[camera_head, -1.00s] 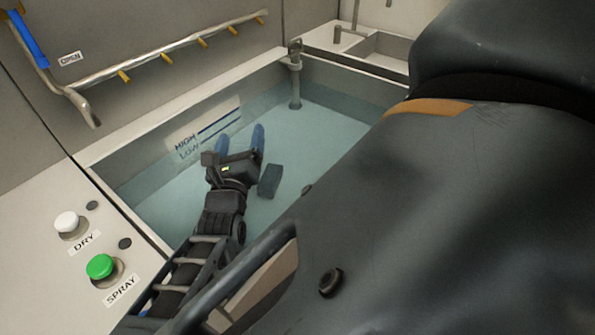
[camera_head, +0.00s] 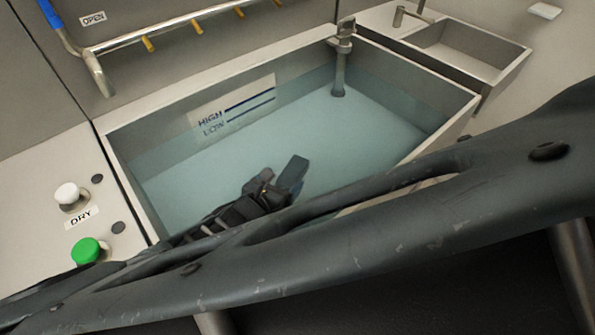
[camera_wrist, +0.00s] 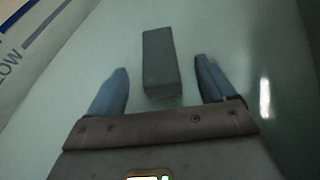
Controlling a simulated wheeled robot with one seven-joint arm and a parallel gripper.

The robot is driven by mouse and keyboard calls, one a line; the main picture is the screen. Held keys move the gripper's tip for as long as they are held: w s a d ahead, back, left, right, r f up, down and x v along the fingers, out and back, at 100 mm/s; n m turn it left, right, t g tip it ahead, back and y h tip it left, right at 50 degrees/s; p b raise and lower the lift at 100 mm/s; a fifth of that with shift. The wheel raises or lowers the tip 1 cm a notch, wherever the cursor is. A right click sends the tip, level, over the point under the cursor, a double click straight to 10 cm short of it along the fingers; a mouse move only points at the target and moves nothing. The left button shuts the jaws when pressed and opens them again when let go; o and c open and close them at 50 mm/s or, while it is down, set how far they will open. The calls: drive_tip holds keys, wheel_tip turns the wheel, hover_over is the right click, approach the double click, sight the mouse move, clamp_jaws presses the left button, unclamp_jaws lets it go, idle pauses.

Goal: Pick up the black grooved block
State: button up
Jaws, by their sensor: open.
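The dark grooved block (camera_wrist: 161,65) lies in the water-filled basin; its grooves cannot be made out. In the wrist view it sits between the two blue fingers of my gripper (camera_wrist: 160,70), apart from both, its near end close to the palm. The gripper is open and empty. In the head view the block (camera_head: 292,173) shows just beyond my gripper (camera_head: 268,180), whose fingers are mostly hidden.
The basin (camera_head: 135,195) has a HIGH/LOW level label (camera_head: 233,107) on its back wall and a pipe fixture (camera_head: 339,70) at its far corner. A white DRY button (camera_head: 67,194) and green SPRAY button (camera_head: 86,250) stand left. A smaller sink (camera_head: 465,58) is at right.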

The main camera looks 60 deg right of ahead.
sight(291, 171)
drive_tip(key=shift+p+x, duration=0.4)
drive_tip(key=shift+x, duration=2.45)
drive_tip(key=shift+w+f, duration=0.15)
drive_tip(key=shift+w, duration=0.05)
drive_tip(key=c, duration=1.4)
